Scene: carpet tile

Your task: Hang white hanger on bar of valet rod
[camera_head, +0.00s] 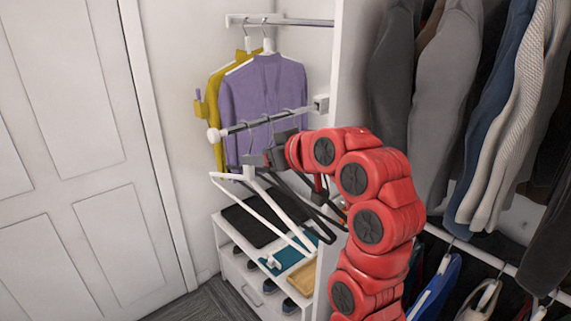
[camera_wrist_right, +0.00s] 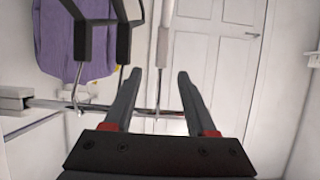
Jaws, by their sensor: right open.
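The white hanger (camera_head: 249,173) is below the silver valet rod (camera_head: 256,122) in the head view, near the rod's white end knob. In the right wrist view the white hanger's neck (camera_wrist_right: 164,40) shows at the top, and its thin metal hook reaches to the valet rod (camera_wrist_right: 50,106). The hook appears to be over the bar. My right gripper (camera_head: 268,157) is open just below the rod. In the wrist view its fingers (camera_wrist_right: 158,75) stand on either side of the white hanger's hook, apart from it. My left gripper is not in view.
A black hanger (camera_wrist_right: 97,40) hangs on the same rod beside the white one. Purple (camera_head: 262,90) and yellow (camera_head: 214,95) shirts hang on a rail behind. A drawer unit (camera_head: 232,262) stands below. Coats (camera_head: 440,90) hang right of the panel. The door side is clear.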

